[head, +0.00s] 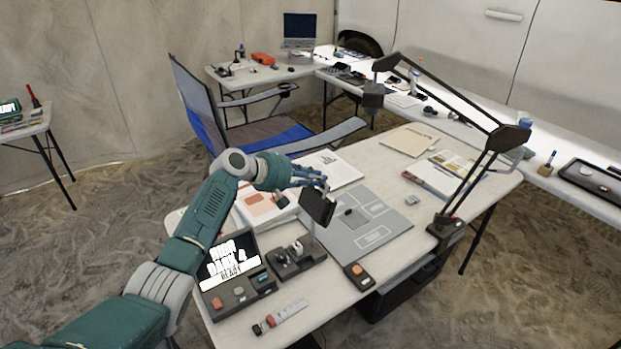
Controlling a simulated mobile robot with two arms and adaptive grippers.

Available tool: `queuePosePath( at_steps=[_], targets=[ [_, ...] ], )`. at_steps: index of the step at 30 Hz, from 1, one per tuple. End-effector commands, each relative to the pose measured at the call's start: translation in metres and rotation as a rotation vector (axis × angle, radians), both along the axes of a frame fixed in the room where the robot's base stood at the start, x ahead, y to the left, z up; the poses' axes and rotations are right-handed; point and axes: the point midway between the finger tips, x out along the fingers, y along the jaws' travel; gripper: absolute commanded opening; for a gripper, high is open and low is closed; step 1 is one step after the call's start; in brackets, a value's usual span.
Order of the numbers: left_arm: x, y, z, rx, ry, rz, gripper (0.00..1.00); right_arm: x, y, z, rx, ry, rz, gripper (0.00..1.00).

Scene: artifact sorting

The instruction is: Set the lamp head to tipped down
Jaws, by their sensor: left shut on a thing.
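A small dark rectangular head (317,207) stands on a thin post above a black base (297,258) near the front of the table. It looks like the lamp head, and its face is tilted. My left gripper (311,184) reaches in from the left and is shut on the head's upper edge; the fingertips are small and partly hidden. A large dark jointed desk lamp (492,150) is clamped at the table's right edge, and its own boxy head (373,96) hangs down at the back. My right gripper is not in view.
The table (330,285) also holds a grey mat (372,238), a small lit screen (232,256), an orange-button box (358,274), papers and a folder (410,139). A blue folding chair (262,130) stands behind. A long side table runs along the back right.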

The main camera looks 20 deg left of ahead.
Motion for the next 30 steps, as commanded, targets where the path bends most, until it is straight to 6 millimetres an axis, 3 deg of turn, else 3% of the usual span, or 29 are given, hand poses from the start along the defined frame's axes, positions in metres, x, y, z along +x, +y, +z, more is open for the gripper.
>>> queuePosePath(
  at_steps=[6, 30],
  targets=[
    [0.0084, -0.0087, 0.0004, -0.005, -0.004, -0.003, 0.0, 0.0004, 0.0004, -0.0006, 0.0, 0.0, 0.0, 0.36],
    [0.0101, -0.0095, 0.0012, -0.006, -0.007, -0.002, 0.0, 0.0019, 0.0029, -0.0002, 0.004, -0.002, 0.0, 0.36]
  ],
)
